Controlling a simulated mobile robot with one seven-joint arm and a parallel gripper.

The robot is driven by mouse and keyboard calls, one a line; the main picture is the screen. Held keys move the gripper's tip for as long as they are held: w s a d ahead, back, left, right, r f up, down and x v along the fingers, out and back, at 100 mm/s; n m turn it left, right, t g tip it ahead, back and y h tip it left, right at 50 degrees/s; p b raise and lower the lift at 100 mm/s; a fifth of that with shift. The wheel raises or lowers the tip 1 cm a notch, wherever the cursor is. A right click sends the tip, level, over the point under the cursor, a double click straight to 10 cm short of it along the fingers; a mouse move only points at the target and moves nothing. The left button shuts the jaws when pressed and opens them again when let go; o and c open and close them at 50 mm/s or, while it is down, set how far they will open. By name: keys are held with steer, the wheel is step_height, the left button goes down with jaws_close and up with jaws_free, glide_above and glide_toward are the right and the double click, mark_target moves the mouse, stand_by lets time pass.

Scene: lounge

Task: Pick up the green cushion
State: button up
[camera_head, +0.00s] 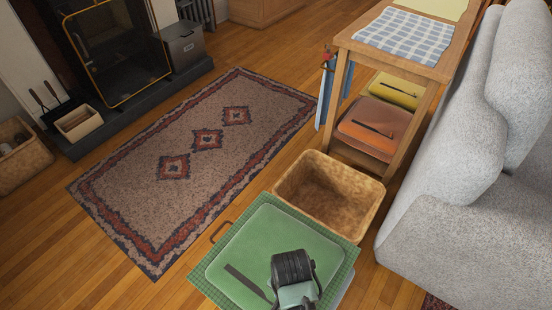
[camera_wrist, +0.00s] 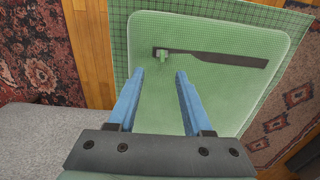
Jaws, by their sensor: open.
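The green cushion (camera_head: 262,247) lies flat on a green checked cloth (camera_head: 340,282) at the bottom centre of the head view. It has rounded corners and a dark strap (camera_head: 243,280) across it. In the wrist view the cushion (camera_wrist: 220,95) fills the middle, with the dark strap (camera_wrist: 225,59) and a small green tab (camera_wrist: 163,56) on it. My gripper (camera_wrist: 160,75) is open, its two blue fingers apart and empty. It is over the cushion, with the strap and tab just beyond the fingertips. I cannot tell whether the fingertips touch the cushion. In the head view my wrist hides them.
An empty wicker basket (camera_head: 325,192) stands just behind the cushion. A wooden shelf table (camera_head: 343,42) holding orange (camera_head: 375,128) and yellow (camera_head: 397,90) cushions is behind it. A grey sofa (camera_head: 450,205) is on the right. A patterned rug (camera_head: 150,150) and open floor lie left.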

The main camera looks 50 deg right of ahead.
steer(key=f+b, duration=0.1)
steer(key=f, duration=0.2)
steer(key=f+b, duration=0.2)
steer(key=f, duration=0.1)
steer(key=shift+w+a, duration=0.1)
steer(key=shift+a, duration=0.1)
steer(key=shift+r, duration=0.15)
jaws_close()
stand_by(1.1)
